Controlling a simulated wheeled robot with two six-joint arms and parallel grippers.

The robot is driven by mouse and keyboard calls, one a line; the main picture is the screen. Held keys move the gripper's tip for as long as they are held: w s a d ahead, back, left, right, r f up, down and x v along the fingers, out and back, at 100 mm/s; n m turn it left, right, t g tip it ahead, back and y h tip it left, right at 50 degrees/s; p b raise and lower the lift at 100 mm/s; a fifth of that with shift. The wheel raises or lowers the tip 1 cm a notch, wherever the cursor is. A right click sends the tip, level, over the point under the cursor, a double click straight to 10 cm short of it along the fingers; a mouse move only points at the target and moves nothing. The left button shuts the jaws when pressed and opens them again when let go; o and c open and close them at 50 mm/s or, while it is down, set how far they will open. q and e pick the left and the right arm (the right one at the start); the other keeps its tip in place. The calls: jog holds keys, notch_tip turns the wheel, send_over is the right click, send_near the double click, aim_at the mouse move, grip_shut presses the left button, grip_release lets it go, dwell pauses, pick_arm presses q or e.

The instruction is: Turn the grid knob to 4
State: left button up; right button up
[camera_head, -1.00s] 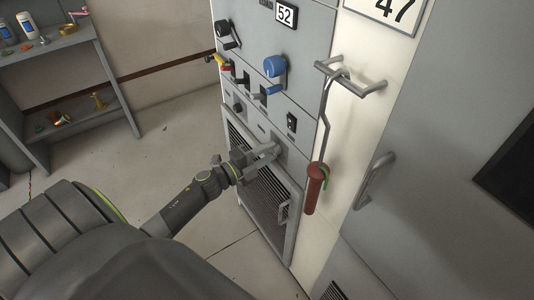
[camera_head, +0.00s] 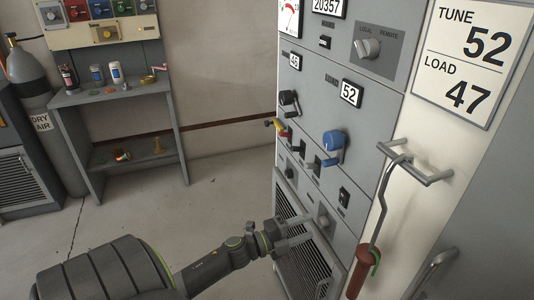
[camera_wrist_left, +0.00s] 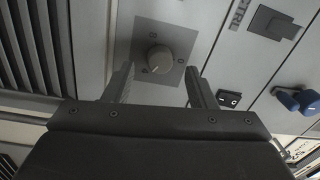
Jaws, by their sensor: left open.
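The grid knob looks to be the small round grey-beige knob (camera_head: 323,217) low on the grey cabinet front. My left gripper (camera_head: 303,231) is open and empty, pointing at the panel just left of and below the knob in the head view. In the left wrist view its fingers (camera_wrist_left: 159,78) stand on either side of the knob's line, with the knob slightly beyond the tips, apart from them. My right gripper is not in view.
A hooked rod with a red grip (camera_head: 364,268) hangs at right. A vented panel (camera_head: 302,262) lies below. A sign (camera_head: 467,60) reads TUNE 52, LOAD 47. Open floor lies left.

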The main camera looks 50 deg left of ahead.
pick_arm(q)
jog(key=b+v, duration=0.1)
jog(key=v, duration=1.3)
jog(key=shift+a+f, duration=0.1)
jog(key=s+a+f+n+g+y, duration=0.1)
jog(key=a+f+n+y, duration=0.25)
jog(key=f, duration=0.35)
jog(key=s+a+f+n+g+y, duration=0.1)
jog(key=a+f+n+y, duration=0.25)
jog(key=f, duration=0.35)
jog(key=s+f+n+g+y, duration=0.1)
jog(key=s+f+n+g, duration=0.25)
jog(key=f, duration=0.45)
jog(key=s+f+n+g+y, duration=0.15)
jog(key=s+f+n, duration=0.25)
jog(key=f, duration=0.4)
jog(key=s+d+f+n+g+h+p, duration=0.1)
jog(key=s+d+f+n+g, duration=0.2)
jog(key=s+d+f, duration=0.4)
jog(key=s+d+f+n+g+h, duration=0.1)
jog(key=s+d+f+n+g, duration=0.2)
jog(key=s, duration=0.9)
jog(key=d+f+g, duration=0.3)
jog(key=d+f, duration=0.2)
jog(key=d, duration=0.1)
jog(key=shift+s+f+n+p, duration=0.2)
jog(key=shift+f+n+p, duration=0.1)
jog(key=shift+n+p, duration=0.05)
jog(key=shift+d, duration=0.1)
